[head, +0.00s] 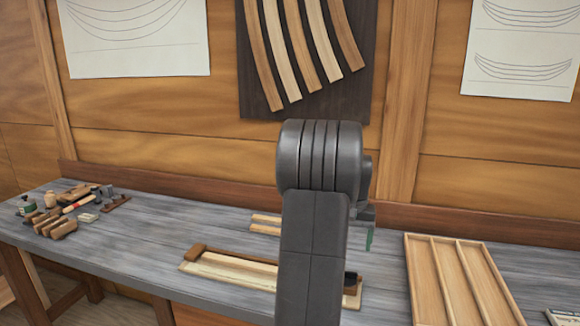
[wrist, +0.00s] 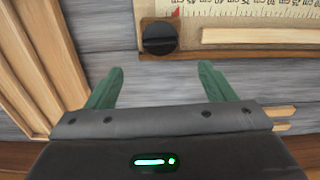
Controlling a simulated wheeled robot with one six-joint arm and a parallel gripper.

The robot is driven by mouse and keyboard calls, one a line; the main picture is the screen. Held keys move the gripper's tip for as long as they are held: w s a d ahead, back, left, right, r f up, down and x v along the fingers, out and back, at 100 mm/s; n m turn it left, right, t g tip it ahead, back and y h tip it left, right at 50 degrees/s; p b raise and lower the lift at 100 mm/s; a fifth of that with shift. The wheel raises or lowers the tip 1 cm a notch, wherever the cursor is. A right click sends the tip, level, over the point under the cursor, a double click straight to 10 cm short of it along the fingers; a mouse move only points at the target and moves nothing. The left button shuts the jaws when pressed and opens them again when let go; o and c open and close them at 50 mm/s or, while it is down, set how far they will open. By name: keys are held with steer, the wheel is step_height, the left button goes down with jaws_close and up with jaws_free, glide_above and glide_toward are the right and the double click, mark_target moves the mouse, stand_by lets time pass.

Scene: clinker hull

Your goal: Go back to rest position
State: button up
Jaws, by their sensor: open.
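My gripper (wrist: 160,82) shows in the wrist view with its two green fingers apart and nothing between them. It is above the grey bench, between the compartment tray and the wooden board with the ruler. In the head view my arm stands upright in the middle, and only a bit of a green finger (head: 369,240) shows at its right.
A divided wooden tray (head: 413,281) lies on the bench (head: 150,235) at right. A ruler board (head: 190,268) with a dark round knob (wrist: 159,38) lies front centre, partly behind my arm. Thin strips (head: 266,218) lie behind it. Several tools, including a wooden plane (head: 64,229), crowd the left end.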

step_height(320, 180, down, 10)
steer(key=shift+f+p, duration=0.2)
steer(key=shift+p, duration=0.4)
steer(key=shift+r+m, duration=0.1)
steer(key=shift+m, duration=0.3)
steer(key=shift+r+m, duration=0.1)
steer(key=shift+m, duration=0.7)
steer(key=m+p, duration=0.2)
steer(key=m, duration=0.4)
step_height(320, 180, up, 13)
steer(key=b, duration=0.1)
steer(key=shift+m, duration=0.3)
